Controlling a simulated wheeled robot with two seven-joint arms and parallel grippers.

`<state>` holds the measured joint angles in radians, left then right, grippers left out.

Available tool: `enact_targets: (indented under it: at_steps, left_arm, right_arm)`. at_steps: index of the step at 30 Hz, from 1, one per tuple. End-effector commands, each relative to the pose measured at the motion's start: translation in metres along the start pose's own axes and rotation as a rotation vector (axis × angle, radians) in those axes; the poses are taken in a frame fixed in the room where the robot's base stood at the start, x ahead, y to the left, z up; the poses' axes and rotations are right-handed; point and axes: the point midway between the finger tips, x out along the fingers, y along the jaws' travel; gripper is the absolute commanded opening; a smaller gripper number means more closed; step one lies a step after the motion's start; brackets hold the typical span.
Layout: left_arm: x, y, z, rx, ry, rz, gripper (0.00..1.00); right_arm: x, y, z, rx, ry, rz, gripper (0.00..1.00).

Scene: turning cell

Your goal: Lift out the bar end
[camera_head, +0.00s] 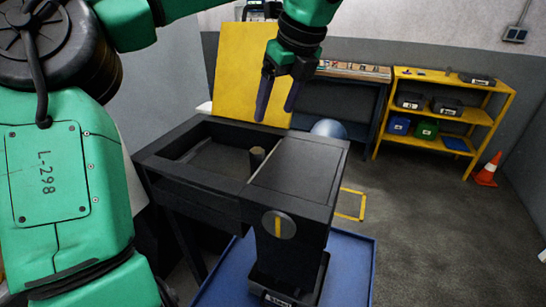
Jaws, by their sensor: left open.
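A short, dull brown cylinder (257,154), which looks like the bar end, stands upright in the black open-topped box (190,188). It is close to the box's right inner side, and its lower part is hidden by the box. My left gripper (276,113) hangs above and slightly right of the cylinder in the picture. Its two dark fingers point down, spread apart, with nothing between them. The fingers are clear of the cylinder. My right gripper is out of view.
A dark block with a flat top (298,165) and a yellow-marked knob (278,225) adjoins the box on the right. A yellow panel (235,65) stands behind. A blue tray (345,275) lies below. Yellow shelves (440,75) and an orange cone (487,170) are farther right.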

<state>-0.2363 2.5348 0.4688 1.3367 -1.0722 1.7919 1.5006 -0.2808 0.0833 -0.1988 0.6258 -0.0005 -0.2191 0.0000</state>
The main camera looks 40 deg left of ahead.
Motion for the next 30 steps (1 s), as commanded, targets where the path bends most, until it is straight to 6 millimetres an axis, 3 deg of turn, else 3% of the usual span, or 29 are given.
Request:
enact_targets:
  at_steps: [3, 8, 11, 15, 18, 25, 26, 30]
  left_arm:
    - [0.031, 0.001, 0.000, 0.004, 0.009, 0.001, 0.75]
    - [0.065, 0.000, 0.001, 0.002, 0.008, -0.001, 0.75]
    - [0.076, -0.001, 0.001, 0.001, 0.007, -0.001, 0.75]
    - [0.098, -0.002, 0.002, 0.004, 0.010, 0.002, 0.75]
    - [0.118, -0.003, 0.001, 0.001, 0.008, -0.002, 0.75]
    - [0.127, -0.003, -0.001, 0.001, 0.005, -0.004, 0.75]
    - [0.127, -0.003, -0.001, 0.001, 0.005, -0.004, 0.71]
    - [0.127, -0.003, 0.000, 0.001, 0.005, -0.004, 0.18]
  right_arm:
    - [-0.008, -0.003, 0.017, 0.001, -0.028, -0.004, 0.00]
    - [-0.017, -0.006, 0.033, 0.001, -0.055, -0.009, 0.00]
    - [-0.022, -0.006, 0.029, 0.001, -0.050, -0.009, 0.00]
    - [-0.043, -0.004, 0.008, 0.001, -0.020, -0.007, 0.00]
    - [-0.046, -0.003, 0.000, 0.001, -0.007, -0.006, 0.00]
    - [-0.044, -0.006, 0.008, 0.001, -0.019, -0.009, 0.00]
    - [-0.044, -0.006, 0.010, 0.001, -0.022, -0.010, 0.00]
    - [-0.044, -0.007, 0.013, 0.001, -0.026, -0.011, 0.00]
